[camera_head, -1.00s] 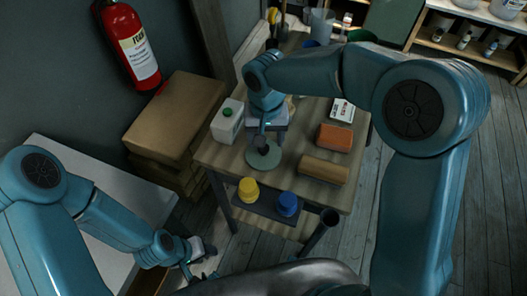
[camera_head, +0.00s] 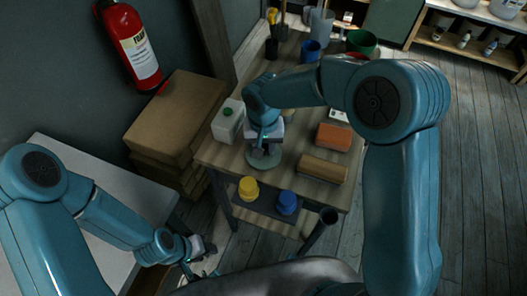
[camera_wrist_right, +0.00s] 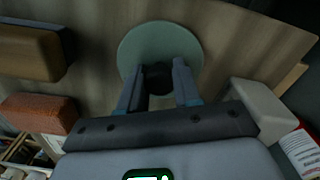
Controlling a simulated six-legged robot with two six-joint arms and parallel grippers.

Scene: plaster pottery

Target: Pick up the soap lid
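The soap lid is a round, pale green disc with a dark knob. It lies on the wooden table in the head view (camera_head: 256,162) and at the top of the right wrist view (camera_wrist_right: 150,38). My right gripper (camera_head: 264,150) is over the lid; in the right wrist view (camera_wrist_right: 158,72) its two fingers stand on either side of the knob, with small gaps visible. It looks open. The gripper covers part of the lid in the head view. My left gripper (camera_head: 200,262) is low at the left, away from the lid; its fingers are too small to read.
An orange block (camera_head: 334,137) and a tan block (camera_head: 323,168) lie to the right. Yellow (camera_head: 248,189) and blue (camera_head: 286,202) containers sit on a lower front shelf. Cups stand at the back.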

